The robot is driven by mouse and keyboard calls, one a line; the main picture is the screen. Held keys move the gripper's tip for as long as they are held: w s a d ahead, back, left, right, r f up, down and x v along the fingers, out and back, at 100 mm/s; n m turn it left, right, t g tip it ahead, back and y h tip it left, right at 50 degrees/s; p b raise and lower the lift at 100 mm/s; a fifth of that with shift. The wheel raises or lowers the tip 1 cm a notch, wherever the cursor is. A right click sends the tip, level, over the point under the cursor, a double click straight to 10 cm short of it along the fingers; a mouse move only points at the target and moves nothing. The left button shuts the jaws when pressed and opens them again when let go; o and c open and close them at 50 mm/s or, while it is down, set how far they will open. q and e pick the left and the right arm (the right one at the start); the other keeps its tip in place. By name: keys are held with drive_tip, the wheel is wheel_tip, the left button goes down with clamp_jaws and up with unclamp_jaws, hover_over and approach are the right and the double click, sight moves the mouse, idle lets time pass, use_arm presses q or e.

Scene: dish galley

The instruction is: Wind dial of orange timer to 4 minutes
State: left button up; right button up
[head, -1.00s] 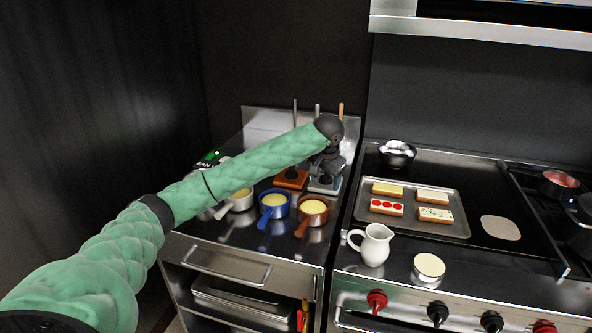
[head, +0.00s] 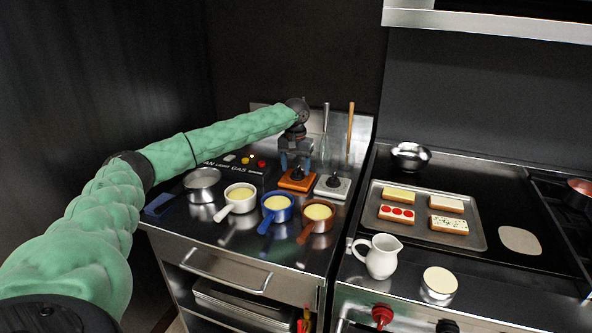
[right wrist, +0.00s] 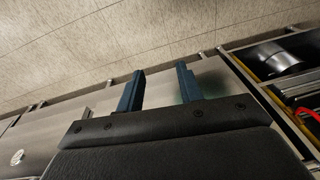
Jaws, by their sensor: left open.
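The orange timer (head: 298,183) is a square orange block with a black dial (head: 297,174) on top, at the back of the steel counter. The dial's setting is too small to read. My left gripper (head: 296,164) points down over this timer with its two fingers apart, one to each side of the dial. I cannot tell whether the fingers touch the dial. A similar grey-white timer (head: 333,189) with a black dial stands just to the right. My right gripper (right wrist: 158,72) shows in the right wrist view, fingers apart and nothing between them.
White (head: 229,206), blue (head: 278,216) and brown (head: 318,224) pots of yellow content stand in front of the timers. A steel pan (head: 203,190) is at left. Upright utensils (head: 350,130) stand behind. A tray of slices (head: 470,240) and a white jug (head: 381,263) are right.

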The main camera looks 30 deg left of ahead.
use_arm(q)
drive_tip(key=shift+f, duration=1.05)
use_arm(e)
drive_tip(key=shift+w+f, duration=0.15)
drive_tip(key=shift+f, duration=0.95)
use_arm(q)
drive_tip(key=c, duration=0.9)
drive_tip(key=shift+c, duration=0.2)
drive_tip(key=shift+p, duration=0.3)
